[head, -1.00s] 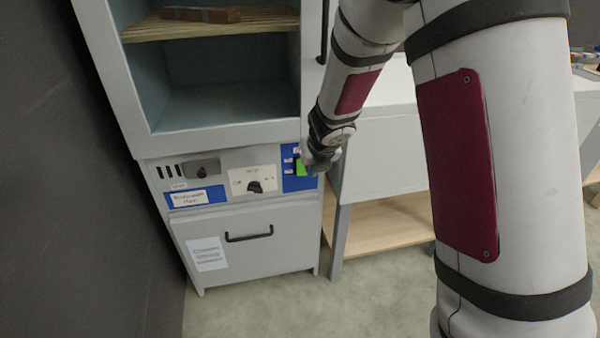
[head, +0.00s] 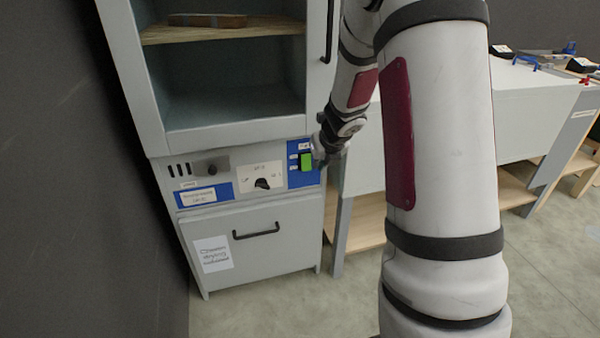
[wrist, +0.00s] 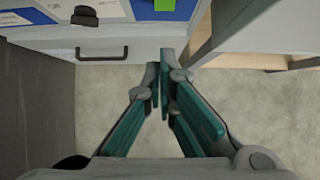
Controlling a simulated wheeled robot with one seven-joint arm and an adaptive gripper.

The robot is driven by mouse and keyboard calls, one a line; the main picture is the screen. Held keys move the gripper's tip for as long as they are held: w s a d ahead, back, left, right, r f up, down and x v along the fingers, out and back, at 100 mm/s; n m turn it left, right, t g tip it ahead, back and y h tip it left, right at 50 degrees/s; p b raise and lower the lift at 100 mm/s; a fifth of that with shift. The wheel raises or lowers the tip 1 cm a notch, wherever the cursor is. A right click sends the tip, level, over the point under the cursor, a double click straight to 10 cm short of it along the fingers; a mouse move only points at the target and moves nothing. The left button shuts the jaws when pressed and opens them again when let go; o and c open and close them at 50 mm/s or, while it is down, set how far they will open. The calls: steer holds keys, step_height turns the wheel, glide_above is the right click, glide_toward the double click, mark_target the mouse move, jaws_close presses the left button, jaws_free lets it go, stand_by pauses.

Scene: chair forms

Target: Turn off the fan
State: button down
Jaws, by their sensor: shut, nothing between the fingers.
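A grey cabinet (head: 250,217) carries a control panel. A green rocker-like switch (head: 306,161) sits on a blue plate (head: 298,178) at the panel's right end. A black knob (head: 262,184) is on a white plate left of it. I cannot read which control is the fan's. My gripper (head: 321,157) is just right of the green switch, partly hidden by my wrist in the head view. In the wrist view, its fingers (wrist: 160,72) are shut and empty, below the green switch (wrist: 172,5), which is cut by the top edge. Contact cannot be told.
A drawer front with a black handle (head: 256,231) is below the panel. An open shelf (head: 222,30) holding a flat brown object (head: 207,20) is above. A white table (head: 510,90) stands to the right. A dark wall (head: 80,180) is close on the left; floor in front is clear.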

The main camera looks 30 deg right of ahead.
mark_target(306, 162)
steer(key=w+b+x, duration=0.1)
steer(key=x, duration=0.5)
steer(key=w+r+b+x, duration=0.1)
steer(key=b+x, duration=0.1)
steer(key=x, duration=0.5)
steer(key=shift+d+r, duration=0.35)
steer(key=shift+d, duration=0.05)
steer(key=shift+w+f+b, duration=0.1)
steer(key=shift+f+b, duration=0.05)
steer(key=shift+b, duration=0.55)
